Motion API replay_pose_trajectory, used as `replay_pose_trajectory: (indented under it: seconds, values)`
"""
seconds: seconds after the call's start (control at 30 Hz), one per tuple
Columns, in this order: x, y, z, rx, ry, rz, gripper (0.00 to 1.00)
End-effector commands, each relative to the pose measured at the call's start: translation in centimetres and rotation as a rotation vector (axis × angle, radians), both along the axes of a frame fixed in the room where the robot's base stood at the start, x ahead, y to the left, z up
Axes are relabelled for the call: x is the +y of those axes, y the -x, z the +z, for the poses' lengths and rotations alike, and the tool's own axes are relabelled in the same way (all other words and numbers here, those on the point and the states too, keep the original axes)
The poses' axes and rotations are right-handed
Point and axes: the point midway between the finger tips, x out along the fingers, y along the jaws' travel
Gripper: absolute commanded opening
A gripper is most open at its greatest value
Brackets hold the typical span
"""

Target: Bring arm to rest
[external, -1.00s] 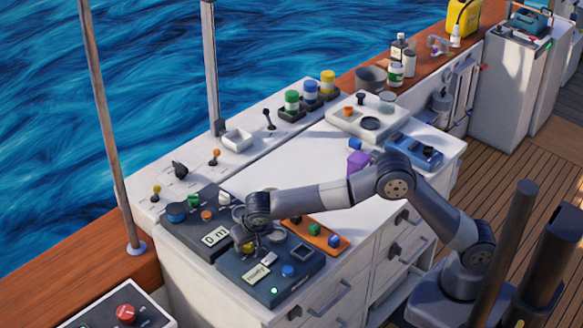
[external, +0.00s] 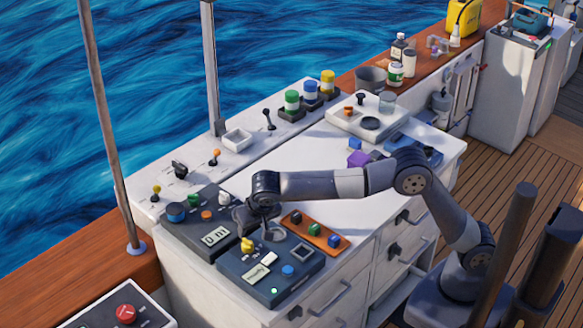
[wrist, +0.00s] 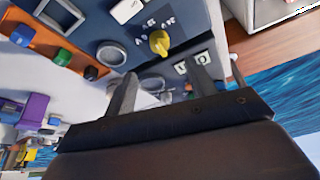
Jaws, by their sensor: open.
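My gripper (external: 268,226) is above the panels at the near end of the white counter, its arm stretched leftward over the counter. In the wrist view the two fingers (wrist: 163,88) stand apart with nothing between them. Beyond them is the dark blue panel (external: 243,282) with a yellow knob (wrist: 159,42), a round gauge and pale labels. The yellow knob also shows in the external view (external: 247,244), just below and left of the gripper. The gripper partly hides the gap between this panel and the grey panel (external: 190,235) with the display.
An orange strip (external: 315,234) with several coloured blocks lies right of the gripper. A purple block (external: 358,158) and a blue tray (external: 418,150) lie farther along. Levers and coloured jars line the raised back ledge. The counter's middle (external: 290,160) is clear.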

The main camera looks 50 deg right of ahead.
Motion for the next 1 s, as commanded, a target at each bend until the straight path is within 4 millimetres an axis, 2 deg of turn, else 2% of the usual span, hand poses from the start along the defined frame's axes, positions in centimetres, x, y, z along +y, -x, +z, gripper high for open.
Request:
replay_pose_trajectory:
  seconds: [0.2, 0.53, 0.67, 1.0]
  values:
    - [0.1, 0.2, 0.6, 0.000, -0.001, 0.000, 0.53]
    - [0.0, 0.0, 0.0, 0.001, 0.001, 0.000, 0.53]
    - [-0.2, -0.6, -1.5, 0.002, 0.002, -0.002, 0.53]
    - [-0.9, -3.0, -7.4, 0.003, 0.003, -0.002, 0.53]
